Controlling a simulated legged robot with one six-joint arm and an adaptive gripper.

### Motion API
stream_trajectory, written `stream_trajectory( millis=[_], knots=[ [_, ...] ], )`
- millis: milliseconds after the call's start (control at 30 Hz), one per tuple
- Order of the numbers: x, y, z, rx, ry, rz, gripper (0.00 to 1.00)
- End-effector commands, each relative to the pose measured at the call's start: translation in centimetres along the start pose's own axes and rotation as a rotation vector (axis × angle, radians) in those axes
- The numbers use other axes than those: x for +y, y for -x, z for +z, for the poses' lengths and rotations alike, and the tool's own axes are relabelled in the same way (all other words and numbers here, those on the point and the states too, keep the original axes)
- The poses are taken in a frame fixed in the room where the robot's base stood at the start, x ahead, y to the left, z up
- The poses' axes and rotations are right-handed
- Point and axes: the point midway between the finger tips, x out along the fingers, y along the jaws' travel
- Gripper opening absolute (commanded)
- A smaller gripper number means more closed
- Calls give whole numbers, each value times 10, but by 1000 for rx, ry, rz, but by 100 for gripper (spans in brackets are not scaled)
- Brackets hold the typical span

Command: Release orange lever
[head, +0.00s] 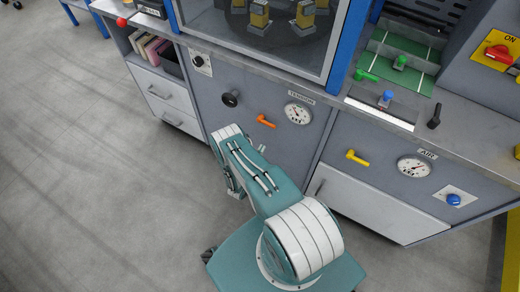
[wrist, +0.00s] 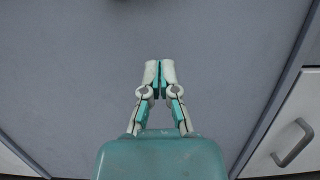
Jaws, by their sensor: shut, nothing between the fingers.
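The orange lever (head: 266,121) sticks out from the grey front panel in the head view, left of the white TENSION gauge (head: 298,113). It points to the left and slightly up. My gripper (wrist: 160,64) shows in the wrist view with its fingertips together and nothing between them, in front of a bare grey panel. The lever is not in the wrist view.
A black knob (head: 230,98) sits left of the lever. A yellow lever (head: 357,157) and an AIR gauge (head: 414,167) are on the right panel. White drawers (head: 165,92) are at the left, a white cabinet door (head: 370,205) at the right. The floor (head: 90,190) at left is clear.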

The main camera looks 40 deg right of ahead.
Motion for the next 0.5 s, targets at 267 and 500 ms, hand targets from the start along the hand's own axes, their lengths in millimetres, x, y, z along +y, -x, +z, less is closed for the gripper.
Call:
stream_trajectory(
  millis=[267, 500],
  knots=[
    [-1, -55, 0, -2, -1, -6, 0],
    [1, -71, 24, -2, 0, 0, 0]
  ],
)
